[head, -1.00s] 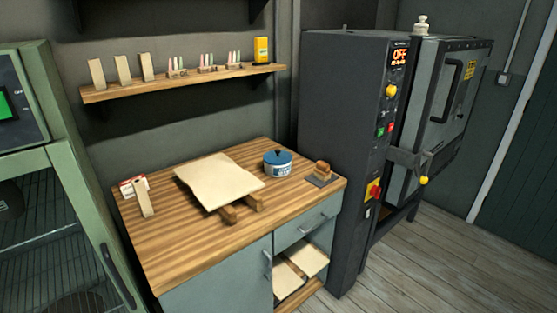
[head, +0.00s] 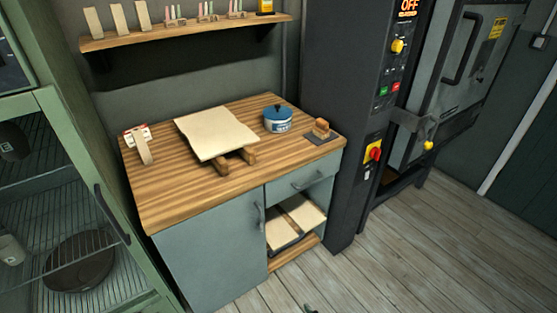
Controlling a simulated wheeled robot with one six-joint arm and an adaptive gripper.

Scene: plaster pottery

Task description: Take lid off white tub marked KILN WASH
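A short round tub (head: 278,124) stands upright at the back right of the wooden worktop, in the head view. Its side shows a pale and blue band with lettering too small to read. A blue lid (head: 277,112) with a dark knob in the middle sits on top of it. I cannot make out my gripper in this view. A small dark shape shows at the bottom edge, too cut off to identify.
The worktop (head: 180,190) has bare room at its front left. A pale slab (head: 217,133) on wooden supports lies left of the tub. A wooden block on a dark plate (head: 321,130) is right of it. The dark kiln control cabinet (head: 345,90) rises beyond the right end.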

